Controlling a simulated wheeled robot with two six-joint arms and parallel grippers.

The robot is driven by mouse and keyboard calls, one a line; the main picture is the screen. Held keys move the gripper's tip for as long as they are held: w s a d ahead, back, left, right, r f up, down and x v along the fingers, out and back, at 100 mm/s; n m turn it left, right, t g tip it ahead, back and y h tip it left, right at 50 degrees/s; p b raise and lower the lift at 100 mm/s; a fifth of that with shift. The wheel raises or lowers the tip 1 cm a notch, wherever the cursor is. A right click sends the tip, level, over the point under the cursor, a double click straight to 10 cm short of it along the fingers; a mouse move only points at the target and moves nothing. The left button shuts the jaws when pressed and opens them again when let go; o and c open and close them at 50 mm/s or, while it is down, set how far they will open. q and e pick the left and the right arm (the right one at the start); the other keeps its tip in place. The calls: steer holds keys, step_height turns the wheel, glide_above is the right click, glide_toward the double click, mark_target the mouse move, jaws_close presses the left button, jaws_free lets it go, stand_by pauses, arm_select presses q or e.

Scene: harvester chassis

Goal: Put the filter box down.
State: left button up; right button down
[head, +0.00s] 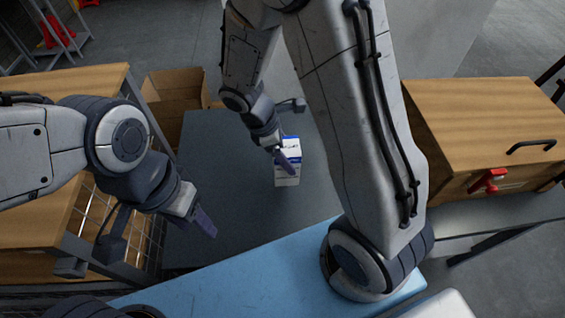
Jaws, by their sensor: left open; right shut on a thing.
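The filter box (288,177) is a small white carton with blue bands. It is upright near the right part of the dark grey surface (228,172). My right gripper (285,160) comes down from the top of the head view and is shut on the box, with a purple finger across its front. I cannot tell whether the box's base touches the grey surface. My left gripper (204,220) is open and empty, left of and nearer than the box, over the grey surface.
A light blue surface (240,283) runs along the front. A wooden chest (480,120) with a red latch (488,181) stands at the right. A cardboard box (172,98) is behind left, beside a wooden-topped wire rack (85,85). The grey surface left of the box is clear.

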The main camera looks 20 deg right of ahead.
steer(key=shift+w+a+f, duration=0.3)
steer(key=shift+w+f, duration=0.05)
steer(key=shift+w, duration=0.15)
steer(key=shift+f+b, duration=0.3)
steer(key=shift+f, duration=1.7)
steer(key=shift+f, duration=0.1)
jaws_free()
